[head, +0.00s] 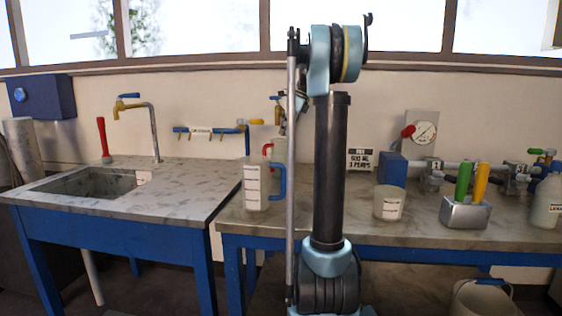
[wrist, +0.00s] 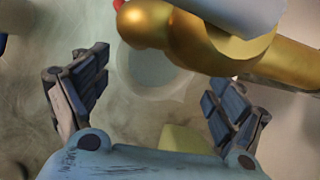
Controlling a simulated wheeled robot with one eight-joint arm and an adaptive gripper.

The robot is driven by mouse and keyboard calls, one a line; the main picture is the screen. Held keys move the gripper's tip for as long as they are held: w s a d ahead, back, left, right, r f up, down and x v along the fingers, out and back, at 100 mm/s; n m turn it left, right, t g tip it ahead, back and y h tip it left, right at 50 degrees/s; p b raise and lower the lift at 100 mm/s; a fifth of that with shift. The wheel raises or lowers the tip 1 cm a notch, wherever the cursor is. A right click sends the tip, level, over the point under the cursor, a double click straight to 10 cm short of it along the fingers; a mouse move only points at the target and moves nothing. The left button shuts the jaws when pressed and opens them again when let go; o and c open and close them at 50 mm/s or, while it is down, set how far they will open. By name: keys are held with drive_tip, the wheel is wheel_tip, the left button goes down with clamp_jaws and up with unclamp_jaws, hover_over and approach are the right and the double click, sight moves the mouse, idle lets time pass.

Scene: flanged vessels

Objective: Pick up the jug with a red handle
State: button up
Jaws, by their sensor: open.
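In the head view a red handle (head: 267,149) shows just behind a clear jug with a blue handle (head: 256,187). The red handle's jug is mostly hidden by that front jug and my arm. In the wrist view my gripper (wrist: 155,78) is open, its two fingers wide apart. A pale round vessel shape (wrist: 158,72) lies beyond and between the fingers, apart from them. I cannot tell for sure that it is the red-handled jug. A bit of red (wrist: 118,4) shows at the top edge. In the head view my gripper is mostly hidden behind my arm.
A brass pipe or tap (wrist: 160,25) crosses close above the round vessel. On the bench stand a small beaker (head: 389,204), a metal holder (head: 465,214) with green and yellow handles, and a white bottle (head: 545,205). A sink (head: 92,184) is at left.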

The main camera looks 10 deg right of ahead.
sight(282, 140)
drive_tip(key=shift+a+x, duration=0.1)
drive_tip(key=shift+x, duration=1.25)
drive_tip(key=shift+a+x, duration=0.15)
drive_tip(key=shift+x, duration=1.2)
drive_tip(key=shift+s+r, duration=0.1)
drive_tip(key=c, duration=1.9)
drive_tip(key=shift+r, duration=0.1)
